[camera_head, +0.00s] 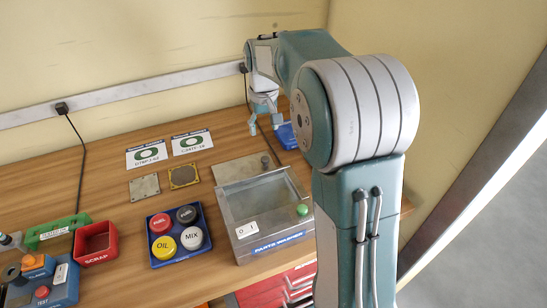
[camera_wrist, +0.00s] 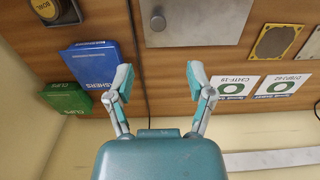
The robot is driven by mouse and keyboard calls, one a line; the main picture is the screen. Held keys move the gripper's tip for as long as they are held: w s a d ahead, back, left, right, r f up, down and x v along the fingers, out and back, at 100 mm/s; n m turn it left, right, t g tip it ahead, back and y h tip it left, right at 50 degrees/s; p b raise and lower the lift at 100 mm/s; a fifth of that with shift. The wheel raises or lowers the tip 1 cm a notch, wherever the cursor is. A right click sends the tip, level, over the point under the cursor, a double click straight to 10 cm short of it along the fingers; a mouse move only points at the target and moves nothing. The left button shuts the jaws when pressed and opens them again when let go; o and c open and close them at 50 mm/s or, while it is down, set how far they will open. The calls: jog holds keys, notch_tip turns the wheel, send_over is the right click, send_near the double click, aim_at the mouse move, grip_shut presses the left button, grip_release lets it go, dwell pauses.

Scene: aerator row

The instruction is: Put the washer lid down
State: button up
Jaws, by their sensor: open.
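The parts washer (camera_head: 240,245) is a grey box on the bench's front edge, with a blue label, a 0/1 switch and a green button. Its top shows a grey, glassy or recessed area. A flat grey metal panel (camera_head: 232,172) with a dark knob (camera_head: 265,161) lies just behind it; I cannot tell whether this is the lid tipped back. The panel also shows in the wrist view (camera_wrist: 205,20), cut off by the frame edge. My gripper (camera_head: 265,125) is open and empty beyond the panel, near the wall. Its spread fingers show in the wrist view (camera_wrist: 160,75).
A blue washers box (camera_wrist: 90,62) and a green clips box (camera_wrist: 66,98) stand beside my gripper. Two label cards (camera_head: 168,148), two small plates (camera_head: 183,176), a blue button tray (camera_head: 163,259) and a red scrap bin (camera_head: 96,241) are to the left.

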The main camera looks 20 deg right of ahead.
jog(key=s+a+r+t, duration=0.1)
jog(key=s+a+r, duration=0.1)
jog(key=s+r, duration=0.35)
jog(key=s+a+r+t, duration=0.2)
jog(key=s, duration=0.7)
jog(key=s+a+f+t, duration=0.1)
jog(key=s+a+t, duration=0.1)
jog(key=s, duration=1.1)
jog(key=shift+f, duration=0.35)
